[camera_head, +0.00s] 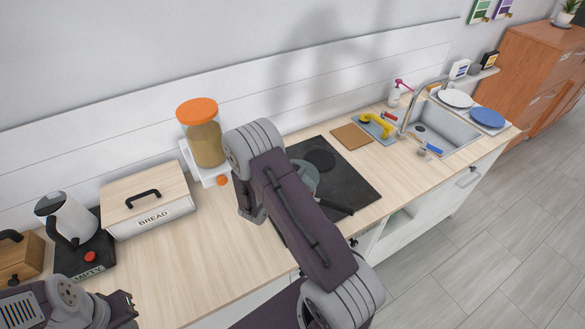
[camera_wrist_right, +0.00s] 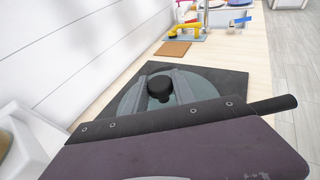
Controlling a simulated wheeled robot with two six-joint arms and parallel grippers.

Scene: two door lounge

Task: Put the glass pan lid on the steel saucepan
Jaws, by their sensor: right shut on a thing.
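The glass pan lid (camera_wrist_right: 204,86) is a round, see-through disc with a black knob, in the middle of the right wrist view. My right gripper (camera_wrist_right: 162,92) is shut on the knob, a finger on each side. The steel saucepan (camera_wrist_right: 274,105) is mostly hidden; its dark handle sticks out to the right there. In the head view my right arm covers most of both, and the saucepan handle (camera_head: 336,207) shows beside it. The lid lies over the pan, but I cannot tell whether it touches the rim. My left gripper (camera_head: 125,308) is at the lower left, its jaws unclear.
The black hob (camera_head: 350,175) lies under the pan. A brown board (camera_head: 351,137) and the sink (camera_head: 443,128) are to the right. A jar with an orange lid (camera_head: 206,145), a bread box (camera_head: 155,215) and a kettle (camera_head: 68,220) stand left. The counter before the bread box is clear.

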